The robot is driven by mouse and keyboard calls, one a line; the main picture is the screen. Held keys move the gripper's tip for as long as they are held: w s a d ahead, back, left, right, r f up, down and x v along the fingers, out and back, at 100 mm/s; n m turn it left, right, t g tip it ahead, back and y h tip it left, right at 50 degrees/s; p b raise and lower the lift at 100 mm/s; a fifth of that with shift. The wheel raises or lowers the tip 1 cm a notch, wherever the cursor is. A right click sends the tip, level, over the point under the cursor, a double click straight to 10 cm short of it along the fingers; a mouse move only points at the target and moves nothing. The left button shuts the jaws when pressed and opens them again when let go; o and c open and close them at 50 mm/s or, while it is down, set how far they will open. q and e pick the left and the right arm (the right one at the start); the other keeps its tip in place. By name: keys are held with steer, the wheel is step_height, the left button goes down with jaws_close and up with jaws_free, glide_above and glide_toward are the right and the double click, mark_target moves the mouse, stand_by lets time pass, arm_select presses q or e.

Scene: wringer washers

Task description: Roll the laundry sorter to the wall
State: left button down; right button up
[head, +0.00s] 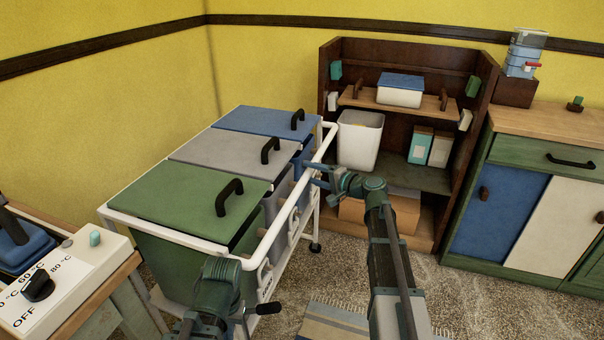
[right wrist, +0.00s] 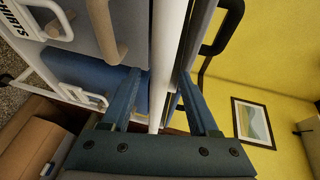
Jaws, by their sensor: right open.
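The laundry sorter (head: 286,226) stands at the left wall, with a white tube frame on casters and green, grey and blue lids with black handles. Its long white side rail (head: 311,172) faces my right arm. My right gripper (head: 308,172) is at this rail. In the right wrist view, its two blue fingers (right wrist: 163,72) are open, one on each side of the white rail (right wrist: 169,50), with a gap visible at least on one side. My left arm shows low in the head view, in front of the sorter's green end; its fingers cannot be made out.
A dark wood shelf unit (head: 335,62) with bins and boxes stands against the back wall, just beyond the sorter. A cabinet (head: 555,121) stands at right. A control panel with a dial (head: 62,290) is at lower left. A striped rug (head: 330,325) lies on the speckled floor.

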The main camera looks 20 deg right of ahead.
steer(key=shift+b+x, duration=0.3)
steer(key=shift+x, duration=2.05)
jaws_close()
